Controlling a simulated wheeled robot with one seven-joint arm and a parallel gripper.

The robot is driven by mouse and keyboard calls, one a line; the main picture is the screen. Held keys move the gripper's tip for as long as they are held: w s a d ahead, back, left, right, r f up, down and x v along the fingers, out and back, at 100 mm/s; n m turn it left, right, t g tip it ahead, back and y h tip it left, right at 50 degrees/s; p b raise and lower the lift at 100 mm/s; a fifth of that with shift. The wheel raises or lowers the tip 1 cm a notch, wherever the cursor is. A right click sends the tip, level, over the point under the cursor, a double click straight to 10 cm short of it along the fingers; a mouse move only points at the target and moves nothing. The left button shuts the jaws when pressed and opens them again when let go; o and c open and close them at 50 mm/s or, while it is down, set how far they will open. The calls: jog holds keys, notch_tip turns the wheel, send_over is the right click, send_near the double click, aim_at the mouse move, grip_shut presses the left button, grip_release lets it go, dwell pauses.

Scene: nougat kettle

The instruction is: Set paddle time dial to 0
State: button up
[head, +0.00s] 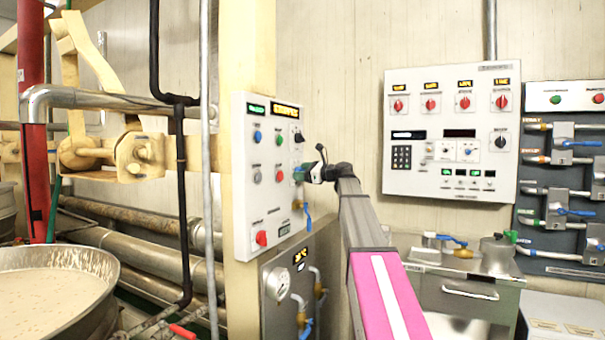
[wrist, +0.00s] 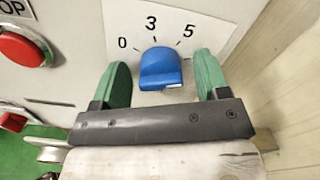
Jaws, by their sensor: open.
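The paddle time dial (wrist: 161,68) is a blue knob on a white panel in the wrist view. The marks 0, 3 and 5 are printed in an arc above it, with 0 at the left and 5 at the right. The knob sits just below the 3; its exact pointing is hard to tell. My gripper (wrist: 160,80) has its two green fingers spread on either side of the knob, with a gap visible at each side. In the head view my gripper (head: 303,174) is at the right edge of the white control panel (head: 257,205), and the dial is hidden or too small there.
A red stop button (wrist: 22,47) is left of the dial in the wrist view, with another red control (wrist: 13,121) below it. A second control panel (head: 430,180) hangs on the right wall. A large kettle (head: 113,270) stands at the left.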

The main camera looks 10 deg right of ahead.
jog(key=c, duration=0.9)
jog(key=n, duration=0.5)
jog(key=shift+n, duration=0.3)
jog(key=n, duration=0.6)
jog(key=shift+s+a+f, duration=0.1)
jog(key=shift+f, duration=0.05)
jog(key=n, duration=0.7)
jog(key=shift+f+n, duration=0.15)
jog(key=shift+n, duration=0.15)
jog(key=n, duration=0.3)
jog(key=shift+n, duration=0.3)
jog(key=shift+f+n, duration=0.1)
jog(key=shift+n, duration=2)
